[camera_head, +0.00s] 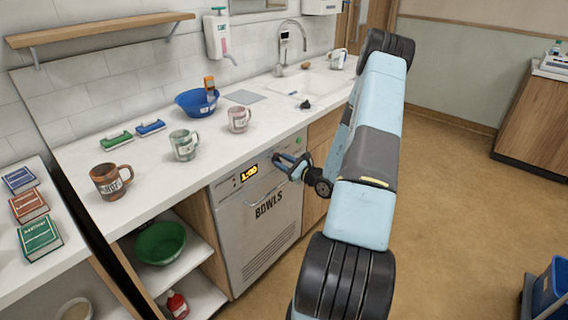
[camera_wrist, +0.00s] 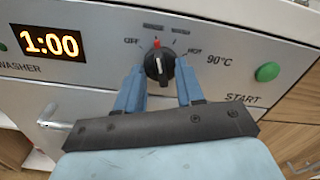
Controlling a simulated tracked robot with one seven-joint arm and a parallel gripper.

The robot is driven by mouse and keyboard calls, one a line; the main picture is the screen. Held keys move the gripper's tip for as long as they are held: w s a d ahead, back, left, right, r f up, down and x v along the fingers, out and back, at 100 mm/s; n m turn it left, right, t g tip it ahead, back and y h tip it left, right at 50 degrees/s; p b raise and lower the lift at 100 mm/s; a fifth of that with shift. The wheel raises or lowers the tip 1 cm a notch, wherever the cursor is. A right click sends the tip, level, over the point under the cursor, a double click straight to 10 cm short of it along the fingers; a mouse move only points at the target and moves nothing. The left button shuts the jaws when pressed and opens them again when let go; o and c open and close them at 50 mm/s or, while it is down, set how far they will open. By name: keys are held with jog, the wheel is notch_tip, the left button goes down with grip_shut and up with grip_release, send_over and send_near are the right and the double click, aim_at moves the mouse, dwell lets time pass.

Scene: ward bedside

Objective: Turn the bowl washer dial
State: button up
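The bowl washer (camera_head: 255,225), a grey front marked BOWLS, is built in under the counter. Its dial (camera_wrist: 158,66) is a black knob with a red mark at its top, pointing up between the OFF label on the left and the HOT label on the right. My gripper (camera_wrist: 161,75) is open, with one blue finger on each side of the dial; a small gap seems to show on both sides. In the head view my gripper (camera_head: 292,165) is at the washer's upper right, and it hides the dial there.
The display (camera_wrist: 50,44) reads 1:00. A green START button (camera_wrist: 267,72) is right of the dial. A door handle (camera_head: 262,200) sticks out below. Mugs, including a brown mug (camera_head: 110,181), and a blue bowl (camera_head: 197,102) stand on the counter (camera_head: 220,150) above.

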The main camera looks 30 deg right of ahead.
jog(key=v, duration=1.3)
jog(key=shift+s, duration=0.4)
jog(key=shift+d, duration=0.1)
jog(key=s+a+r+n+g+y, duration=0.2)
jog(key=a+r+n+g+y, duration=0.1)
jog(key=a+r+n+g, duration=0.6)
jog(key=s+a+r+n+g+y, duration=0.25)
jog(key=a+r+n+g, duration=0.25)
jog(key=a+r+n, duration=0.5)
jog(key=s+a+r+n+t+h, duration=0.1)
jog(key=s+a+r+n+h, duration=0.2)
jog(key=s+r+h, duration=0.3)
jog(key=s+a+r+n+t+h, duration=0.1)
jog(key=s+a+r+n+h, duration=0.2)
jog(key=s+r, duration=0.7)
jog(key=r+n+h, duration=0.2)
jog(key=n, duration=0.1)
jog(key=shift+a+t+h, duration=0.3)
jog(key=shift+h, duration=0.05)
